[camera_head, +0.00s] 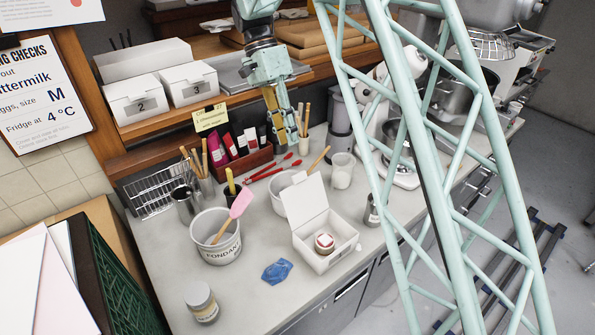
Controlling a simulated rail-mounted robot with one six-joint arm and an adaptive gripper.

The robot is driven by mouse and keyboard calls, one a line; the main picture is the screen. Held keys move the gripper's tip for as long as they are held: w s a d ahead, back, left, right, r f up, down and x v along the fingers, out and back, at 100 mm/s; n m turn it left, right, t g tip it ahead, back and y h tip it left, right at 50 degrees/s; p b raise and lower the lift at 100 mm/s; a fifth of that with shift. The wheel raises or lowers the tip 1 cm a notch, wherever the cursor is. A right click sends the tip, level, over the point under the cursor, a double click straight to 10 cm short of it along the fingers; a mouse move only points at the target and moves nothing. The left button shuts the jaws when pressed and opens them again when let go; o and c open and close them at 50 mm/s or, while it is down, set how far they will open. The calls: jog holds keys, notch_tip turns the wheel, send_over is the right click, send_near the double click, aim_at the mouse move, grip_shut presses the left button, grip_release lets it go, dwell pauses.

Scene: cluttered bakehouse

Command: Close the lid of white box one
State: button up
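An open white box (322,262) stands on the grey counter. Its lid (306,200) is raised and leans back on the far side. A small round red-and-white item (324,243) sits inside the box. No number shows on this box, while two closed white boxes on the shelf are marked 2 (139,112) and 3 (197,93). My gripper (287,138) hangs pointing down beyond the open box, in front of the shelf and above the back of the counter, apart from the lid. Its fingers are too small in view to tell whether they are open.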

jog(key=x, duration=1.1)
jog(key=shift+d+f, duration=0.1)
jog(key=shift+f, duration=0.15)
jog(key=shift+c, duration=0.2)
grip_shut()
